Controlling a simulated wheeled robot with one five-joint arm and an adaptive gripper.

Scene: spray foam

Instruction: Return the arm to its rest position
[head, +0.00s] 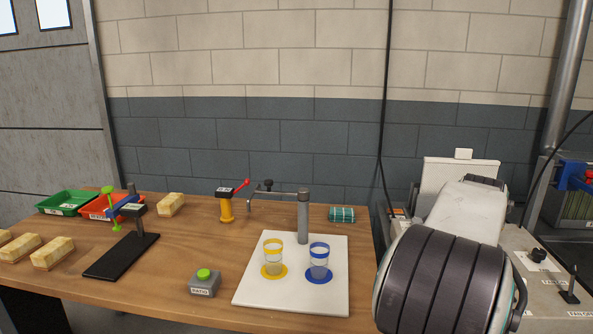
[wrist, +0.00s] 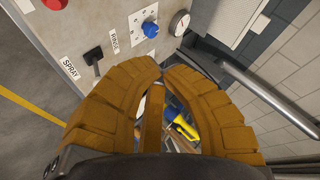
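My arm (head: 440,285) fills the lower right of the head view as a large dark ribbed part with a white link beyond it. My gripper does not show in that view. In the wrist view, the two brown ridged fingers of my gripper (wrist: 162,70) curve toward each other, tips close with a narrow gap. I see nothing held between them, but I cannot tell whether they are fully shut. The fingers hide part of what lies below.
A wooden table (head: 200,290) holds a white board (head: 335,297) with two cups, a grey button box (head: 204,284), a black stand (head: 120,258) and several sponge-like blocks.

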